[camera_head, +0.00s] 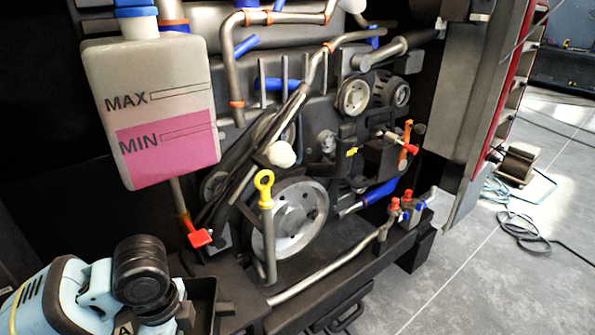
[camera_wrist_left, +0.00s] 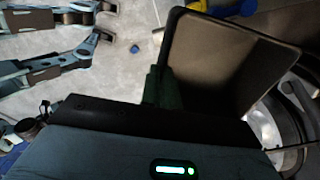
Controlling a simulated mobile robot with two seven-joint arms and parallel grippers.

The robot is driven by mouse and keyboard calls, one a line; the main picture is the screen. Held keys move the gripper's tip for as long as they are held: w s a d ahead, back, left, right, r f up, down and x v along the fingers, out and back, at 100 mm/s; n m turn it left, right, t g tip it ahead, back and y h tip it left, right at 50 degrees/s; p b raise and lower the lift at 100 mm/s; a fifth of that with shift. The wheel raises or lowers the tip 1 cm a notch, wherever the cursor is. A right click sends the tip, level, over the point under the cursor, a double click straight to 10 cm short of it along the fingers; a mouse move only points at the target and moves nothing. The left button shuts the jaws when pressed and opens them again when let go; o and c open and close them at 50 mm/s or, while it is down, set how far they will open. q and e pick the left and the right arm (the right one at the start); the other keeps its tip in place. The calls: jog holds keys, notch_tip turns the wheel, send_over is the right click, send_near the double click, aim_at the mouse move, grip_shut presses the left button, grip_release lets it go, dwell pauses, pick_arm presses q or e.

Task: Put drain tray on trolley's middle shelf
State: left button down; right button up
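A dark rectangular tray (camera_wrist_left: 235,62), which I take to be the drain tray, is tilted in the left wrist view, its brownish inner face toward the camera. My left gripper (camera_wrist_left: 163,85) meets the tray's near left rim and appears shut on it; the fingertips are partly hidden. In the head view my left arm comes in at the lower left, and its fingers cannot be made out.
In the head view, a pink-filled MAX/MIN tank (camera_head: 155,110) hangs near my left arm. The engine has a large pulley (camera_head: 300,218), a yellow-topped dipstick (camera_head: 264,185) and pipes. A cable (camera_head: 525,228) lies on the right floor. Tiled floor (camera_head: 450,285) is clear at lower right.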

pick_arm(q)
jog(key=r+n, duration=0.1)
jog(key=n, duration=0.1)
jog(key=r+n, duration=0.1)
jog(key=n, duration=0.1)
jog(key=shift+s+n, duration=0.1)
jog(key=shift+n, duration=0.2)
jog(key=r+n, duration=0.1)
jog(key=n, duration=0.3)
jog(key=r+n+p, duration=0.1)
jog(key=n, duration=0.3)
jog(key=s+r+n, duration=0.1)
jog(key=r+n, duration=0.1)
jog(key=n, duration=0.2)
jog(key=shift+a+p, duration=0.25)
jog(key=shift+p, duration=0.15)
pick_arm(e)
jog(key=w+r, duration=0.2)
jog(key=shift+w+d+r+t, duration=0.1)
jog(key=shift+d+r+t, duration=0.05)
jog(key=shift+r+t, duration=0.25)
pick_arm(q)
jog(key=shift+w, duration=0.1)
jog(key=shift+f, duration=0.1)
